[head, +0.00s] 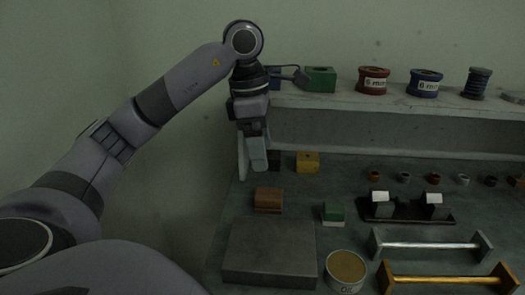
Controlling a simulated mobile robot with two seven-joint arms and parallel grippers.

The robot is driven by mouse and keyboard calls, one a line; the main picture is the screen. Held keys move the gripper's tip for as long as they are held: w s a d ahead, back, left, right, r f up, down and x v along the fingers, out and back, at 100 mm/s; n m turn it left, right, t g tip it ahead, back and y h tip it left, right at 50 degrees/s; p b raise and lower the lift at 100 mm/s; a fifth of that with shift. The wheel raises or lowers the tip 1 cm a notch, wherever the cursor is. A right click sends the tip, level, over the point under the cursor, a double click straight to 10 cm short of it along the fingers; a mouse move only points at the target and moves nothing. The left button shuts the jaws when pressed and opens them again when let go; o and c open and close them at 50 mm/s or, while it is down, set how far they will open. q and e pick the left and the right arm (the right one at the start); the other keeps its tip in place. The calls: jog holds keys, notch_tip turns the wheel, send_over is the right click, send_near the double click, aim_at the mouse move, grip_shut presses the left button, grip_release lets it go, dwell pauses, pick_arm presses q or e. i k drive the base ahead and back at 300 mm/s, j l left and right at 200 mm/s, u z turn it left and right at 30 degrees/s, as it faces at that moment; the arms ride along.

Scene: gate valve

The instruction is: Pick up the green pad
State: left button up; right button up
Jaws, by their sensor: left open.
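A small green block with a pale lower edge (333,212), which looks like the green pad, lies on the grey bench right of centre. My left gripper (257,158) points down over the back left of the bench, behind and to the left of the green pad and apart from it. Its fingers are seen nearly edge-on, and no object shows between them. My right gripper is not in view.
A brown block (268,199), a yellow block (307,162), a grey slab (270,252) and a round tin (346,270) surround the pad. A black holder (408,212) and metal bars stand to the right. A shelf at the back carries a green box (320,79) and spools.

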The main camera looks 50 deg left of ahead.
aim_at(333, 214)
jog(key=l, duration=1.15)
jog(key=k+l, duration=0.1)
jog(key=l, duration=1)
